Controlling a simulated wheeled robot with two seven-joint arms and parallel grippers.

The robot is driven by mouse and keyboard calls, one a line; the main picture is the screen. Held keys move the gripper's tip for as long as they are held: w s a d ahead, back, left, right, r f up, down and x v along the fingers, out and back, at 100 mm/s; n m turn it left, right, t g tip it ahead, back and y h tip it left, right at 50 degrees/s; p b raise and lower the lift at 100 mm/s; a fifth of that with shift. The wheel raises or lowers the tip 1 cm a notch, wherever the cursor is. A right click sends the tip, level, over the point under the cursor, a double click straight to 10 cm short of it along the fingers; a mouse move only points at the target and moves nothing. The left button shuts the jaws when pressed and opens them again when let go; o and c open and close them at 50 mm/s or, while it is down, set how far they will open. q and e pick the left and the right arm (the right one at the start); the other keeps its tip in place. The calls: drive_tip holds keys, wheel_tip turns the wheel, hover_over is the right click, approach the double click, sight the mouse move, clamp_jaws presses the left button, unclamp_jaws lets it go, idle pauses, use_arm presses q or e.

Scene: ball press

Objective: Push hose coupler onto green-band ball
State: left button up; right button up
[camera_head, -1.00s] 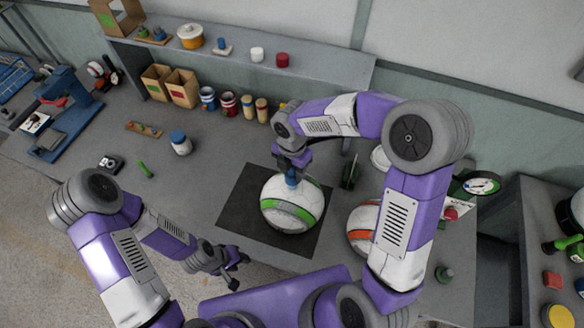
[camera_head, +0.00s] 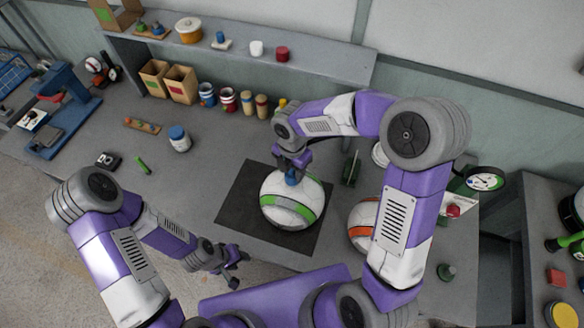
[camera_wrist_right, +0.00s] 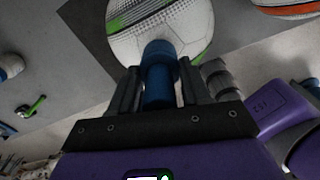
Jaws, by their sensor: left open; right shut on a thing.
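The green-band ball (camera_head: 290,212) is white with a green band and sits on the dark square mat (camera_head: 234,205). In the right wrist view the ball (camera_wrist_right: 125,40) fills the top middle. My right gripper (camera_head: 291,172) is above the ball's top, shut on the blue hose coupler (camera_wrist_right: 159,80), which points down at the ball. The coupler's end meets the ball in the picture; whether it is seated on it I cannot tell. In the head view only a little of the coupler (camera_head: 291,180) shows. My left gripper (camera_head: 236,266) is open and empty near the table's front edge.
An orange-band ball (camera_head: 361,226) stands right of the mat, partly behind my right arm. A white jar with a blue lid (camera_head: 179,139) and a green tool (camera_head: 142,166) lie left. Cans and boxes line the back under the shelf (camera_head: 330,68).

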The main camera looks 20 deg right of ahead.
drive_tip(key=shift+f, duration=0.25)
drive_tip(key=o, duration=1.1)
drive_tip(key=shift+r, duration=0.1)
wheel_tip(320, 180, up, 7)
drive_tip(key=shift+r, duration=0.15)
